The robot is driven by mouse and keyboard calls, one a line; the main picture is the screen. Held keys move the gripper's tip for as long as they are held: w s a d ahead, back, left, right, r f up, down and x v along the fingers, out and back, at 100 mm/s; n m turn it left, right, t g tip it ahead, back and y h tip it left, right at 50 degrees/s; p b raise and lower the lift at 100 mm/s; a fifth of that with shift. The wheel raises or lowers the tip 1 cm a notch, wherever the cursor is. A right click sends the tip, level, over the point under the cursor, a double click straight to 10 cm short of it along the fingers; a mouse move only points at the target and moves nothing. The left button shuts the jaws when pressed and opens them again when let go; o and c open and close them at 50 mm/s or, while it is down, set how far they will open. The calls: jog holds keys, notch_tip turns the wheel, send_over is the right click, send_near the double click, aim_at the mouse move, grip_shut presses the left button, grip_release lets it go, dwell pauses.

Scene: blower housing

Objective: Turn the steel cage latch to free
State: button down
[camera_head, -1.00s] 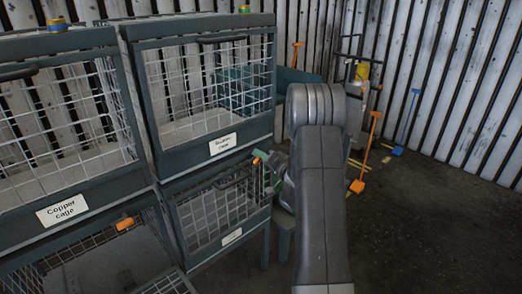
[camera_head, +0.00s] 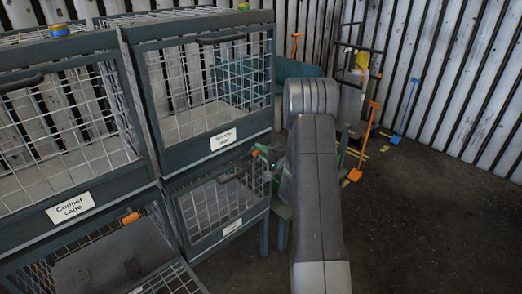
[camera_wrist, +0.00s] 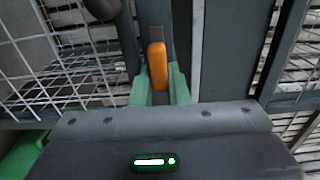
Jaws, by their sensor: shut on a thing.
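An orange latch handle (camera_wrist: 158,66) stands upright in the middle of the wrist view, in front of a dark cage frame. My gripper (camera_wrist: 159,84) is shut on it, with one green finger on each side. In the head view the orange latch (camera_head: 256,153) is a small spot at the top right of the lower right cage (camera_head: 186,218). My gripper there is mostly hidden behind my arm. The lower right cage's label (camera_head: 232,227) is too small to read, so I cannot confirm that it is the steel cage.
The copper cage (camera_head: 82,193) is at the upper left, with another labelled cage (camera_head: 197,150) beside it. A second orange latch (camera_head: 130,218) is below the copper cage. Orange (camera_head: 354,176) and blue (camera_head: 396,139) shovels stand at the back right. The floor (camera_head: 430,220) at right is clear.

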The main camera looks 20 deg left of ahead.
dwell(0.4)
jog(key=c, duration=1.4)
grip_release()
jog(key=shift+f, duration=0.1)
jog(key=shift+s+d+f, duration=0.1)
